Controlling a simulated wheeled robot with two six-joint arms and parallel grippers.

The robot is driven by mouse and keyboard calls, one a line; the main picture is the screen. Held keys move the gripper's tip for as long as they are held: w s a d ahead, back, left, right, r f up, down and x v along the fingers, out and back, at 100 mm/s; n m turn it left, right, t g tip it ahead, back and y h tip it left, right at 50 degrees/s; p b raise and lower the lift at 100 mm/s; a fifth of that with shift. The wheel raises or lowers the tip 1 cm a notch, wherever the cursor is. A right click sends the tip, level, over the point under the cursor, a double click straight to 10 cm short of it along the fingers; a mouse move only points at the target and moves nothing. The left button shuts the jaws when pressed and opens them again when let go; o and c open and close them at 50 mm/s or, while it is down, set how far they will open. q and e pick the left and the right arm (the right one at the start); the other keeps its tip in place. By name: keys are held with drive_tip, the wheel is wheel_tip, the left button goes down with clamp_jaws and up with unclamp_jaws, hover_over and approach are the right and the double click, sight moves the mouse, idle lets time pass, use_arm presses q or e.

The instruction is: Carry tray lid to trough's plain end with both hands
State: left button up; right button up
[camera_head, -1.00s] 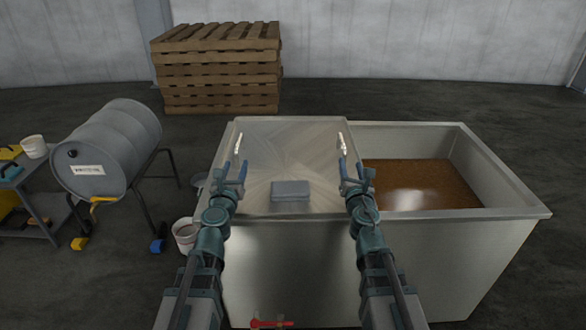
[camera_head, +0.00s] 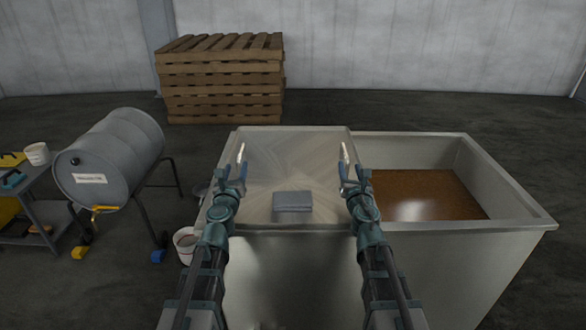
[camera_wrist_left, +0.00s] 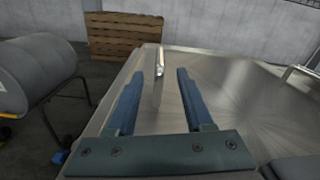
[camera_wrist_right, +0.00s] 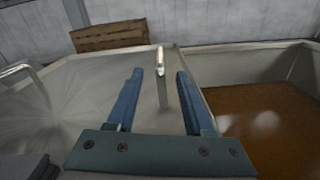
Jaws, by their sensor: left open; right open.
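The tray lid (camera_head: 285,160) is a flat steel sheet covering the left part of the steel trough (camera_head: 450,262). It has an upright bar handle near each side, the left handle (camera_head: 240,153) and the right handle (camera_head: 345,152). My left gripper (camera_head: 232,172) is open just short of the left handle; in the left wrist view the left handle (camera_wrist_left: 159,65) shows between and beyond the fingers. My right gripper (camera_head: 354,171) is open; in the right wrist view the right handle (camera_wrist_right: 161,65) shows between and beyond its fingers. Neither gripper visibly holds anything.
A grey block (camera_head: 292,201) lies on the lid's near part. The trough's right part is open, with brown contents (camera_head: 425,193). A grey drum (camera_head: 115,155) on a stand, a white bucket (camera_head: 186,243) and a cart (camera_head: 40,205) stand left. Pallets (camera_head: 222,80) are stacked behind.

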sight(241, 151)
use_arm(q)
drive_tip(key=w, duration=0.9)
drive_tip(key=shift+w, duration=0.2)
use_arm(e)
drive_tip(key=w, duration=0.9)
drive_tip(key=shift+w, duration=0.2)
use_arm(q)
clamp_jaws()
use_arm(e)
clamp_jaws()
use_arm(q)
drive_tip(key=shift+d, duration=0.15)
use_arm(e)
drive_tip(key=shift+a, duration=0.15)
